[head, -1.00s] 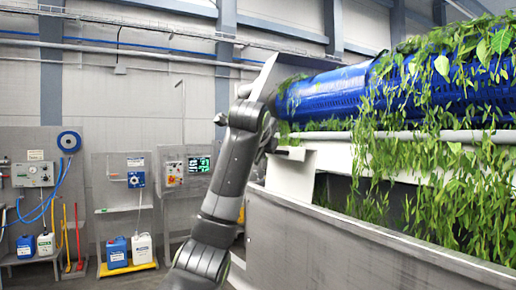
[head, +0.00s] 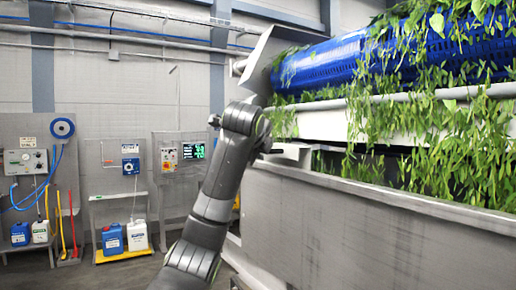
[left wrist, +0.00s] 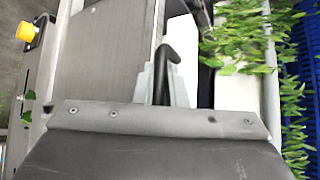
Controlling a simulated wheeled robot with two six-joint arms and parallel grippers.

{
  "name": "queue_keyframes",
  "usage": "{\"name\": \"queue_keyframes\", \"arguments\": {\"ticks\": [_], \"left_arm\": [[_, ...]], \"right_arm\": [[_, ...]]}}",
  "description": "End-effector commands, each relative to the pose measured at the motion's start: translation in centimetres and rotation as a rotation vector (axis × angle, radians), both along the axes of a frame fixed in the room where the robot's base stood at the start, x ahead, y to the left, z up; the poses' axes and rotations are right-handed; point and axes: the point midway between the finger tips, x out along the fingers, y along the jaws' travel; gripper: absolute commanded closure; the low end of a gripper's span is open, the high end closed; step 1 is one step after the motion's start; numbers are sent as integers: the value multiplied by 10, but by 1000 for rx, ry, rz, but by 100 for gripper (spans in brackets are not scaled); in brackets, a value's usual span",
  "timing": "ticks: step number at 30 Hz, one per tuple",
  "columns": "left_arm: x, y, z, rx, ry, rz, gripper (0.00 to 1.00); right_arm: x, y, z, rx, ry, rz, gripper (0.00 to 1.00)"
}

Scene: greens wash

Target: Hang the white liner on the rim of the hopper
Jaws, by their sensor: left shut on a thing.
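My left arm rises from the bottom of the head view, and its gripper (head: 264,150) is at the near corner of the steel tank. In the left wrist view the pale fingers of my left gripper (left wrist: 165,85) are closed around a black, hooked rod (left wrist: 167,56). The rod's dark end also shows in the head view (head: 275,151). I cannot make out a white liner as such, and I cannot tell whether the rod belongs to it. No hopper is clearly identifiable. My right gripper is not in view.
The long steel tank (head: 330,215) stands on the right, below a blue perforated drum (head: 325,68) hung with leaves. A white beam (head: 335,125) runs under the drum. Wall panels, a blue reel (head: 62,128) and jugs (head: 112,238) stand at the left.

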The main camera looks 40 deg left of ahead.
Motion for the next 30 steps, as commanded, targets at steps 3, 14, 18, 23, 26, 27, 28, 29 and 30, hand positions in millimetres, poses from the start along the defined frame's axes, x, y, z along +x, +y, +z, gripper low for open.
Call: {"name": "queue_keyframes", "arguments": {"ticks": [3,14,18,23,26,27,28,29,30], "left_arm": [[0,0,-12,0,-2,1,100],[0,0,-40,1,-2,0,100],[0,0,-47,1,-2,-1,100],[0,0,-50,1,-2,-1,100],[0,0,-51,0,-2,0,100],[0,0,-51,0,-2,0,100],[0,0,-51,0,-2,0,100],[0,0,-51,0,-2,0,100],[0,0,-51,0,-2,0,100]], "right_arm": [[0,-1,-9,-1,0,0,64],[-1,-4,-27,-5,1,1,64],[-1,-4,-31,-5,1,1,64],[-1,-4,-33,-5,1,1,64],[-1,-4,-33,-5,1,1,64],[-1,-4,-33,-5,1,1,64],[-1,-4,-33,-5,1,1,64],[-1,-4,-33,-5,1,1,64],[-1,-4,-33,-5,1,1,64]]}}
